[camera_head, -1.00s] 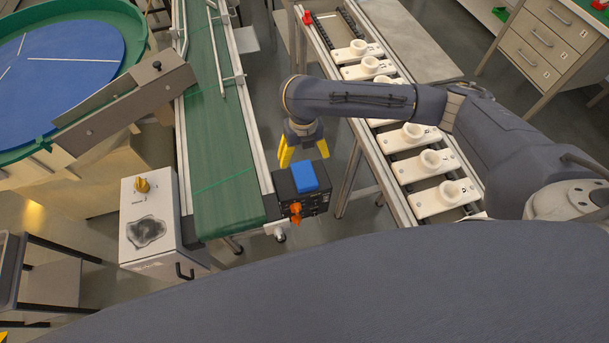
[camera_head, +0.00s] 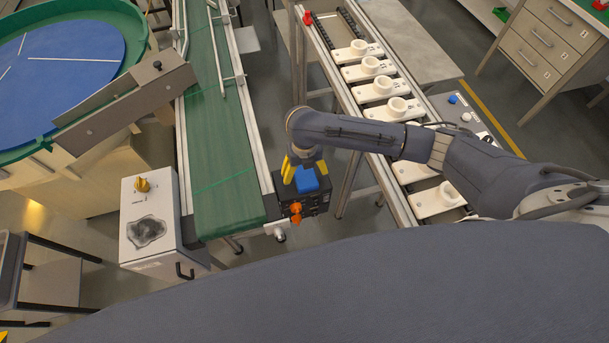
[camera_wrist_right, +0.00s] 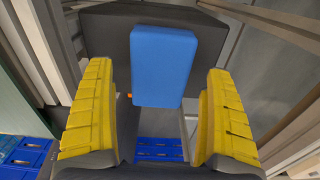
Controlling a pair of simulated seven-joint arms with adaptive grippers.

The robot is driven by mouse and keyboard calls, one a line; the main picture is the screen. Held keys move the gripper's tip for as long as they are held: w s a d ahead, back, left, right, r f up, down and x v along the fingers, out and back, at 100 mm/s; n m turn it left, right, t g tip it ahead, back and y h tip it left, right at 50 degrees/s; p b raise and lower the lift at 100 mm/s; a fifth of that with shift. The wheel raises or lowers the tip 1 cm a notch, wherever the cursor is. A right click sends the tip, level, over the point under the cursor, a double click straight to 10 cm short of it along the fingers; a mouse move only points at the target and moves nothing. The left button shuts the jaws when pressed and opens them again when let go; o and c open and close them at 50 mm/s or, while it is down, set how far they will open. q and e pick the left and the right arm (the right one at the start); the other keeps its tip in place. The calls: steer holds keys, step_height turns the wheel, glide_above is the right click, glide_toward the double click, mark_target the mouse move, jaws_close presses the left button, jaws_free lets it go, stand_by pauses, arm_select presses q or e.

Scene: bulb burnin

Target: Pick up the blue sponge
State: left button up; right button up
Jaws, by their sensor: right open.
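The blue sponge (camera_head: 306,180) lies on top of a dark control box (camera_head: 319,201) at the end of the green conveyor. My right gripper (camera_head: 304,170) is just above and behind it, pointing down, its yellow fingers open. In the right wrist view the sponge (camera_wrist_right: 163,66) stands as an upright blue block between and beyond the two yellow fingers (camera_wrist_right: 152,120). A gap shows on both sides, so the fingers do not appear to touch it. My left gripper is not in view.
The green conveyor (camera_head: 222,150) runs along the box's left side. A rack with white socket plates (camera_head: 437,200) stands to the right under my right arm. A white cabinet (camera_head: 150,225) and a blue round table (camera_head: 60,65) are at the left.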

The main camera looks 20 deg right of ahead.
mark_target(305, 173)
steer(key=shift+f, duration=0.7)
steer(key=c, duration=1)
steer(key=shift+o, duration=0.2)
steer(key=shift+r, duration=0.1)
step_height(305, 173, up, 20)
